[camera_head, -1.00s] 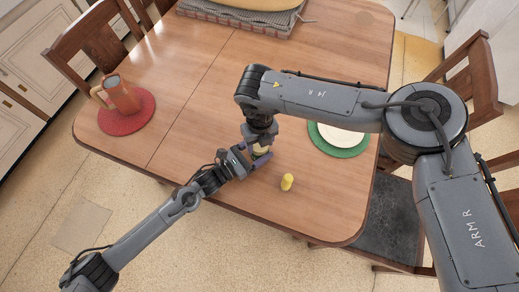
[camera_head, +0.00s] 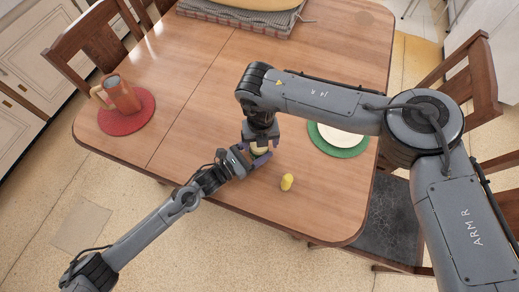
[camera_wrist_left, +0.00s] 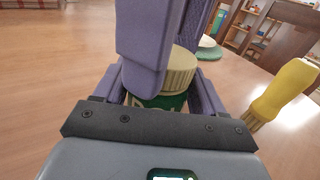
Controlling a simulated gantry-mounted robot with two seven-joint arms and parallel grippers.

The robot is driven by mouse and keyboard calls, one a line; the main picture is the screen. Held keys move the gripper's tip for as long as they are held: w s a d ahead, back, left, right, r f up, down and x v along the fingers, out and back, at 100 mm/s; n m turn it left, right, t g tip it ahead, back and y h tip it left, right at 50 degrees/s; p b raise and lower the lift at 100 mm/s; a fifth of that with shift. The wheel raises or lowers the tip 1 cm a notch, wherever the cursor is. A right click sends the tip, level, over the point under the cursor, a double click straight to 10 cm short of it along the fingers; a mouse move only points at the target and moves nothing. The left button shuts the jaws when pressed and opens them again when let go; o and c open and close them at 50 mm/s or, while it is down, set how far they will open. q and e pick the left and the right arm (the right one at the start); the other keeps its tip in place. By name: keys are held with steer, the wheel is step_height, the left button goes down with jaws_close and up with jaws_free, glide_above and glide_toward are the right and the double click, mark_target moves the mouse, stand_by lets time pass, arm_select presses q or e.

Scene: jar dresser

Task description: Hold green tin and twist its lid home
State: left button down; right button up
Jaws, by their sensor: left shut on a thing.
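The green tin (camera_wrist_left: 172,102) stands at the table's near edge, mostly hidden by purple fingers. My left gripper (camera_wrist_left: 160,92) is shut on its body from the side; in the head view the left gripper (camera_head: 252,160) comes in low from the left. A cream ribbed lid (camera_wrist_left: 178,70) sits on top of the tin; whether it is fully seated cannot be seen. My right gripper (camera_head: 260,147) points down over the tin, its purple fingers beside the lid (camera_head: 258,150). In the left wrist view one finger covers the lid's left part. Whether they grip it is unclear.
A yellow object (camera_head: 287,182) stands close to the right of the tin. A green mat (camera_head: 345,149) with a white plate lies further right. A terracotta jug (camera_head: 122,95) stands on a red mat (camera_head: 138,122) at far left. The table's middle is clear.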

steer(key=shift+a+r, duration=0.1)
steer(key=shift+a, duration=0.1)
steer(key=shift+r, duration=2.2)
steer(key=shift+r, duration=0.1)
steer(key=shift+c, duration=0.5)
steer(key=shift+r+n, duration=1.6)
steer(key=shift+r, duration=0.05)
steer(key=shift+f, duration=0.1)
